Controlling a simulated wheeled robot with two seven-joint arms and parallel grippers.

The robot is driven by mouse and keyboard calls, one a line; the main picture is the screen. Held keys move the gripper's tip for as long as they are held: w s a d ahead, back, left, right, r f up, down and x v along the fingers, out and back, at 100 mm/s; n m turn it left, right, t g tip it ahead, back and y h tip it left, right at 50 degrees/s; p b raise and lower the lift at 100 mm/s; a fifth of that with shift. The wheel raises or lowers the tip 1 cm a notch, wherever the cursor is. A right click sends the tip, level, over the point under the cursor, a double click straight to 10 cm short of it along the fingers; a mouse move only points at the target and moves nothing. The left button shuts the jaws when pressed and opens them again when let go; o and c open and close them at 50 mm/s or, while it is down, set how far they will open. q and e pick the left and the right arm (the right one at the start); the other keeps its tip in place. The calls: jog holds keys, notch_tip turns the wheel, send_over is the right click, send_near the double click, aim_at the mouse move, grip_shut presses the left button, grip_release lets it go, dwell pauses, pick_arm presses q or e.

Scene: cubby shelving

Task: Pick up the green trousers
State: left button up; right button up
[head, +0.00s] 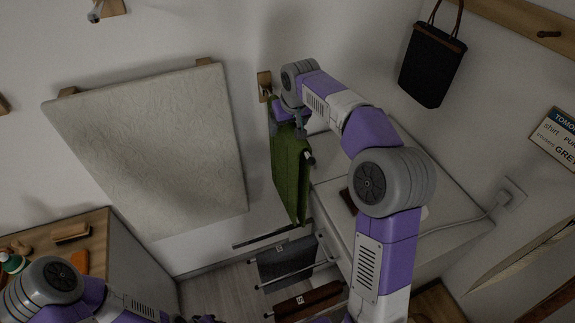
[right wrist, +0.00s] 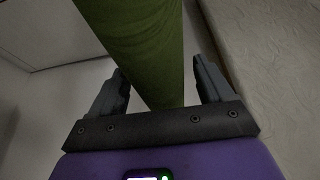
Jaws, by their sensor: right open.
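The green trousers (head: 288,175) hang folded against the wall below a small wooden hook in the head view. My right gripper (head: 287,124) is at their upper end, with the arm reaching in from the right. In the right wrist view, the green trousers (right wrist: 150,45) pass between the two spread fingers of my right gripper (right wrist: 159,66). The fingers are open, with a gap on the right side of the cloth. My left arm shows at the bottom left of the head view, but its fingers are not seen.
A pale board (head: 150,145) hangs on the wall left of the trousers. A white cabinet (head: 440,215) stands right of them, below a black bag (head: 432,65). A rack (head: 290,262) with hanging dark items is below. A wooden-topped unit (head: 95,228) is at left.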

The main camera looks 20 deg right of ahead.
jog(key=shift+f, duration=0.15)
jog(key=shift+c, duration=0.5)
grip_shut()
